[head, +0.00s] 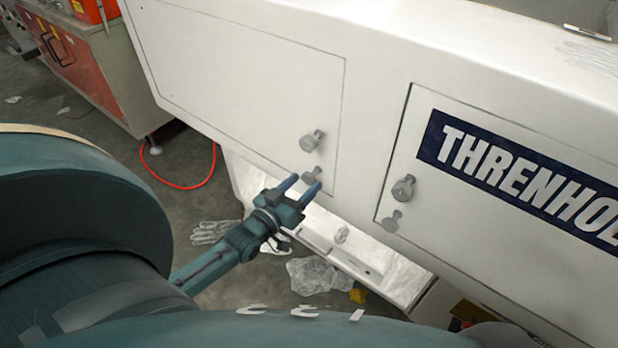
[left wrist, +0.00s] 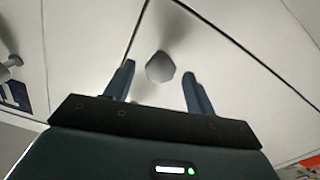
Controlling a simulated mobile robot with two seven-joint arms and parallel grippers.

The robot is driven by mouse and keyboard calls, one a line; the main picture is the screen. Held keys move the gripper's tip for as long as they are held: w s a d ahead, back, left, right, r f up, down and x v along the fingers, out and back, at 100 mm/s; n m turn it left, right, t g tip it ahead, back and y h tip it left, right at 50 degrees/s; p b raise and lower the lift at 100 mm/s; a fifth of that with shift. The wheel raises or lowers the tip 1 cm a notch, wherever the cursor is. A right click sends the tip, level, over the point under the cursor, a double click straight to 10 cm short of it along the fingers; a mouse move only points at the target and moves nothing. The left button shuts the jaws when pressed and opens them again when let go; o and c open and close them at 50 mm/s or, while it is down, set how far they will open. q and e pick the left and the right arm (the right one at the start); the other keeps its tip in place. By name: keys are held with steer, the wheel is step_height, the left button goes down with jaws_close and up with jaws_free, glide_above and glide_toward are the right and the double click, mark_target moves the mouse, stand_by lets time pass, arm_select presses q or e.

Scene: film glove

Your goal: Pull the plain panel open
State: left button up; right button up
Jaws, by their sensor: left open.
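The plain panel (head: 240,85) is a white door with a thin outline, on the left of the white cabinet front. It sits flush with the front and looks closed. Its grey knob (head: 312,142) is near its lower right corner. My left gripper (head: 300,183) is open just below and in front of this knob. In the left wrist view, the faceted knob (left wrist: 160,66) shows between the fingertips of my left gripper (left wrist: 158,75), and nothing is gripped. My right gripper is not in view.
A second panel (head: 500,180) with a dark blue lettered label (head: 520,165) and its own knob (head: 404,188) is to the right. A pale ledge (head: 345,245) is below the panels.

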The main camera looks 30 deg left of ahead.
mark_target(307, 180)
arm_select(q)
steer(key=shift+w+d, duration=0.1)
steer(key=shift+w, duration=1.5)
jaws_close()
